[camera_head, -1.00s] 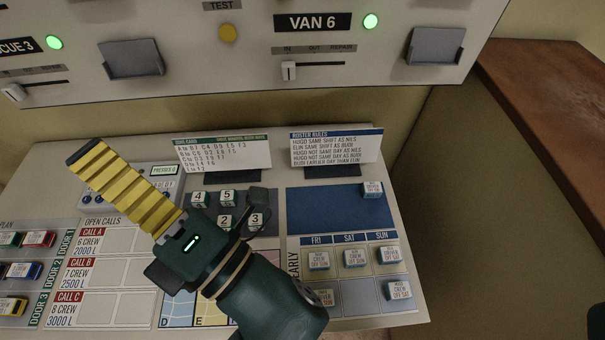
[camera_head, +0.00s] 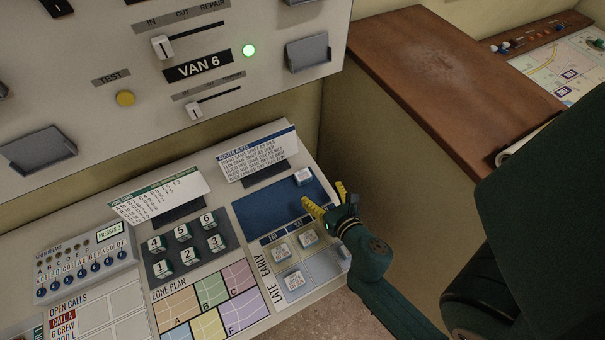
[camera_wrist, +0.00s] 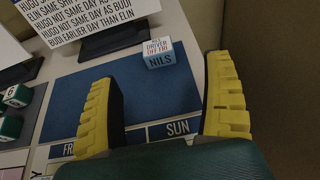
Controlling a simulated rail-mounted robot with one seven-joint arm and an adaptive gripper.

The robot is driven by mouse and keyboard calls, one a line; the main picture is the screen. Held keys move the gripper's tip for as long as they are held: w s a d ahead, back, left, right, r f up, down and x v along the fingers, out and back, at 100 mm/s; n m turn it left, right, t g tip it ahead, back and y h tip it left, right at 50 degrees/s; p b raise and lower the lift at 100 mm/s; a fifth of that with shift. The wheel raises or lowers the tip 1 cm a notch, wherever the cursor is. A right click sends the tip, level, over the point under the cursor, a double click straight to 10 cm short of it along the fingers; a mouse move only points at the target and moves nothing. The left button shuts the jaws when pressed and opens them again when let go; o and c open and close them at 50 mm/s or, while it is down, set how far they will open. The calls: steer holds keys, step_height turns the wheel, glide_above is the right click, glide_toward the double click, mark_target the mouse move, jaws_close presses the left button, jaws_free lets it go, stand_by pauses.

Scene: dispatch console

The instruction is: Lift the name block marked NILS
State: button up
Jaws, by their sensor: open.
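The name block marked NILS (camera_wrist: 159,54) is a small white block with a blue lower edge. It sits near the far right corner of the dark blue panel (camera_wrist: 62,103); the same block (camera_head: 303,177) shows at the panel's far end in the head view. My gripper (camera_head: 327,198) has yellow ribbed fingers and is open, over the near right part of the panel. In the wrist view, the block stands beyond and between the spread fingers of my gripper (camera_wrist: 162,75), apart from both. Nothing is between the fingers.
The roster rules card (camera_head: 257,155) stands just behind the panel. Other name blocks (camera_head: 307,238) lie on the roster grid, partly behind my arm. Numbered blocks (camera_head: 183,233) stand to the left. A brown-topped counter (camera_head: 440,75) rises right of the console.

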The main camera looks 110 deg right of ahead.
mark_target(303, 175)
steer(key=x, duration=0.5)
steer(key=shift+w+d, duration=0.1)
steer(key=shift+d, duration=0.2)
steer(key=x, duration=0.4)
steer(key=b+x, duration=0.1)
steer(key=shift+w+d+f, duration=0.2)
steer(key=shift+w+f, duration=0.1)
steer(key=shift+f, duration=0.2)
steer(key=shift+a, duration=0.1)
steer(key=c, duration=1.2)
